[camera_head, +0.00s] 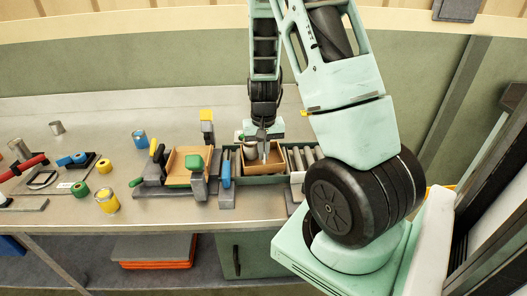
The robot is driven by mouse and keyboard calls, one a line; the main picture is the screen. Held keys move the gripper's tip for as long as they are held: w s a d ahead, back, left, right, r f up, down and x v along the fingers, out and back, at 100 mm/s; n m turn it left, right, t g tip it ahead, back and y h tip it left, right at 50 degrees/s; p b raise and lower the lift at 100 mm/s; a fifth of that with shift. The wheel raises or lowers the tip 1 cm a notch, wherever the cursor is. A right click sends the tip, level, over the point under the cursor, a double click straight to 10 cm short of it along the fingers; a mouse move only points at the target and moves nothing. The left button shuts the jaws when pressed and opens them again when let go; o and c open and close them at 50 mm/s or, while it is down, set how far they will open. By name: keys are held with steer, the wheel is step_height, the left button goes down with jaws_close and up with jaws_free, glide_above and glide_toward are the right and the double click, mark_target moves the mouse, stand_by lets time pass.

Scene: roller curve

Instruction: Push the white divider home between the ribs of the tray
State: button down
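My gripper (264,153) points down over this middle section. A thin pale piece is at its fingertips and may be the white divider, but it is too small to be sure. I cannot tell whether the fingers are shut on it, nor whether it sits between ribs.
Left of the tray is a wooden board (188,166) in a fixture with yellow, green and blue handled clamps. The bench behind the fixture is clear.

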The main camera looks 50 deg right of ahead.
steer(key=c, duration=1.2)
jaws_free()
steer(key=shift+o, duration=0.2)
steer(key=shift+r+p, duration=3)
steer(key=shift+r, duration=0.55)
steer(key=shift+f, duration=0.1)
